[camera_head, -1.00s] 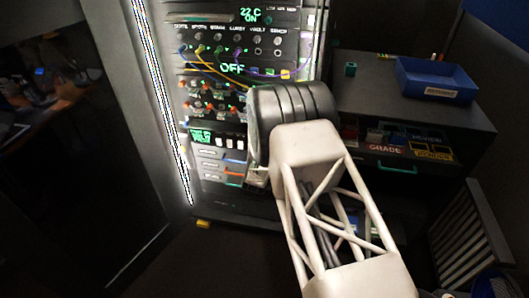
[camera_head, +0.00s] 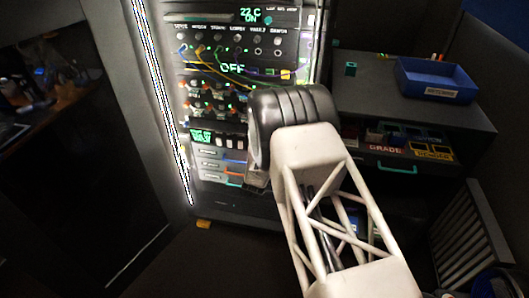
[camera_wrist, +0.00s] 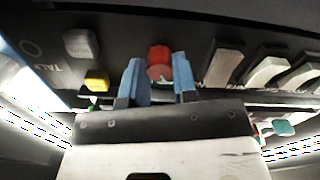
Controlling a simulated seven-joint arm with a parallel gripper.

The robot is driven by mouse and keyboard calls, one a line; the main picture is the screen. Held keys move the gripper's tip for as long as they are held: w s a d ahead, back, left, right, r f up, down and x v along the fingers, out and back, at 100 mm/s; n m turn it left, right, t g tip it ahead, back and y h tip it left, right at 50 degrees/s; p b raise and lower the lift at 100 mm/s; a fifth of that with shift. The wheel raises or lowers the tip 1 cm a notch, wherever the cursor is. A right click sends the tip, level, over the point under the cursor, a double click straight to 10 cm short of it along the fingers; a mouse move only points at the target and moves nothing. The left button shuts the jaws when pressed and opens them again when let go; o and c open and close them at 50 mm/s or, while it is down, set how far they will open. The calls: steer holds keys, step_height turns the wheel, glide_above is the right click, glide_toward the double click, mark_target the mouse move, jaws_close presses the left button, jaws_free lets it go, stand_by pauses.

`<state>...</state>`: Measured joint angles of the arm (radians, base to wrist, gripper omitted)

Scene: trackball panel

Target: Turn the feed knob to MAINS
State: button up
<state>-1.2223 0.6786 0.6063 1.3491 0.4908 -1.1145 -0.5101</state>
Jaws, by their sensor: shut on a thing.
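In the wrist view, a red knob (camera_wrist: 159,58) sits on the dark panel between the two blue fingers of my gripper (camera_wrist: 160,78). The fingers are closed on its sides. No label that I can read marks this knob as the feed knob, and no MAINS mark is legible. In the head view, my dark wrist and pale arm cover the part of the panel (camera_head: 205,147) where my gripper works. The fingers and the red knob are hidden there.
A grey button (camera_wrist: 81,44) and a yellow button (camera_wrist: 96,79) are left of the knob, with pale rocker switches (camera_wrist: 223,68) close on the right. Coloured cables hang across the upper rack. A blue tray (camera_head: 436,80) stands on the cabinet at right.

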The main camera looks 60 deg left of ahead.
steer(key=o, duration=0.9)
steer(key=shift+v, duration=3.9)
steer(key=shift+r, duration=0.1)
